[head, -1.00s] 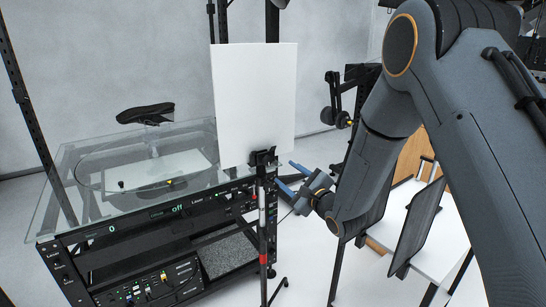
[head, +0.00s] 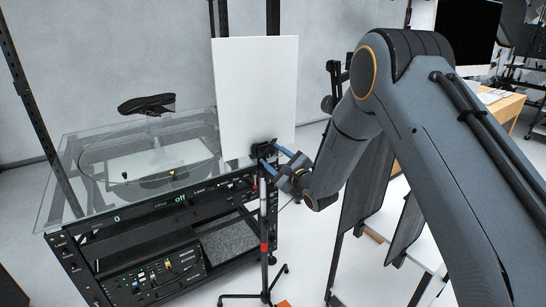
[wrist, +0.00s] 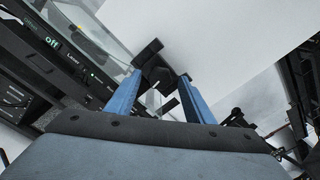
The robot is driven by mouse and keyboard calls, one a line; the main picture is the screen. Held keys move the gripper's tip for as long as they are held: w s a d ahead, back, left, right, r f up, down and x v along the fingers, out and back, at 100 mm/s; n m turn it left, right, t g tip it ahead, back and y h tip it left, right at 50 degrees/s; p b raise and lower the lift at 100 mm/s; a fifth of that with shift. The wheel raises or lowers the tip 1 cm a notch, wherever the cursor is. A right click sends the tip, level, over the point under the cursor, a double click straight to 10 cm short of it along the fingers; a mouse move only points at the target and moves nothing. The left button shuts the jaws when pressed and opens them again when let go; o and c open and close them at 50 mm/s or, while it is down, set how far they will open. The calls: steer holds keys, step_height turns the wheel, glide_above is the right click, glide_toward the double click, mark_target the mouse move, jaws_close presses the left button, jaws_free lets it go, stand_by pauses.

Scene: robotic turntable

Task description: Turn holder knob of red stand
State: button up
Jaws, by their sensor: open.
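The red stand (head: 264,246) is a thin pole with a red band, standing on a small base in front of the turntable rack. Its black holder (head: 263,149) grips the lower edge of a white panel (head: 256,95). My gripper (head: 269,155) reaches in from the right, its blue fingers open at the holder. In the wrist view, the black holder and knob (wrist: 158,72) lie between and just beyond the tips of my open gripper (wrist: 160,76). I cannot tell whether the fingers touch the knob.
A glass-topped turntable (head: 95,205) on a black rack stands to the left, with a dark shoe (head: 147,104) above it. Dark panels (head: 405,232) and a white table stand at the right. Floor shows around the stand's base.

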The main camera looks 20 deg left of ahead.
steer(key=c, duration=1)
steer(key=shift+c, duration=0.2)
